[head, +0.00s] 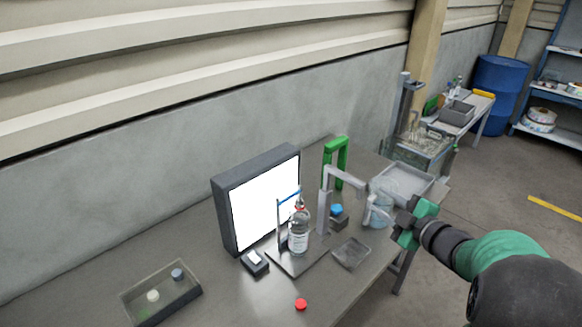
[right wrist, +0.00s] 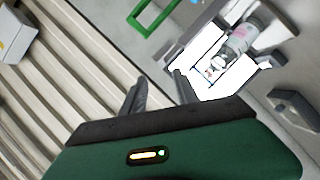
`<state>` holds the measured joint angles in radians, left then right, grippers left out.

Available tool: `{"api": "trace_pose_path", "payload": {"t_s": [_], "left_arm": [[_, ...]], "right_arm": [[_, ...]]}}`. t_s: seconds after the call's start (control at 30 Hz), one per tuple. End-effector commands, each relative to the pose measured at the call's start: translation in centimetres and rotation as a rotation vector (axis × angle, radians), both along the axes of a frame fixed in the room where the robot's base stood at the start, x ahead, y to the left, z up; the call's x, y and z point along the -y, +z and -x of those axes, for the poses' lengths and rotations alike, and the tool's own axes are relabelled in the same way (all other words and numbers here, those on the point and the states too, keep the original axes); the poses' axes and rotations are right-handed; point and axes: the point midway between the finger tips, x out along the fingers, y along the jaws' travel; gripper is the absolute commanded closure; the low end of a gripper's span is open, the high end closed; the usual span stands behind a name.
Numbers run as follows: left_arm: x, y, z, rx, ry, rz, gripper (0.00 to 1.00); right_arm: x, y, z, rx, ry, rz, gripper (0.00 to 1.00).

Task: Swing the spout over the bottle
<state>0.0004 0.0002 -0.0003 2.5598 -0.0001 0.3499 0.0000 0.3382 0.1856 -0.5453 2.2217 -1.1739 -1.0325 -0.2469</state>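The clear bottle (head: 298,238) with a white label stands upright on a flat plate in front of a bright white panel; it also shows in the right wrist view (right wrist: 240,42). The spout (head: 346,178) is a grey arm on an upright post right of the bottle. It points right, away from the bottle, and its tip is over a clear glass vessel (head: 379,212). My right gripper (head: 394,212) is at the right, close beside the vessel and the spout's end. In the right wrist view its fingers (right wrist: 160,88) are apart with nothing seen between them. My left gripper is out of view.
The lit panel (head: 264,203) stands behind the bottle. A green frame (head: 336,150) rises behind the spout. A blue-capped item (head: 337,214), a grey tray (head: 351,252) and a red cap (head: 301,304) are nearby. A shallow box (head: 160,292) lies at the left.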

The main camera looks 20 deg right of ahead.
Motion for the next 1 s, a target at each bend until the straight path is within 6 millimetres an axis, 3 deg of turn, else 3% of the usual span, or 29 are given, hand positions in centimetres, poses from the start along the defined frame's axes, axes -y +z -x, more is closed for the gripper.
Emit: {"api": "trace_pose_path", "payload": {"t_s": [0.17,0.7,0.83,1.0], "left_arm": [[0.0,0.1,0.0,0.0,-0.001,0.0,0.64],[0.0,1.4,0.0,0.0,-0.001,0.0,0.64],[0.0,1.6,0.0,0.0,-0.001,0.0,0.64],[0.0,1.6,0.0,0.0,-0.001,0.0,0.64]], "right_arm": [[-0.1,0.0,-0.9,0.007,0.026,0.017,0.64],[-1.0,-2.9,-13.9,0.005,0.025,0.015,0.64],[-1.0,-3.3,-15.6,0.006,0.024,0.015,0.64],[-1.1,-3.5,-16.4,0.007,0.023,0.013,0.64]]}}
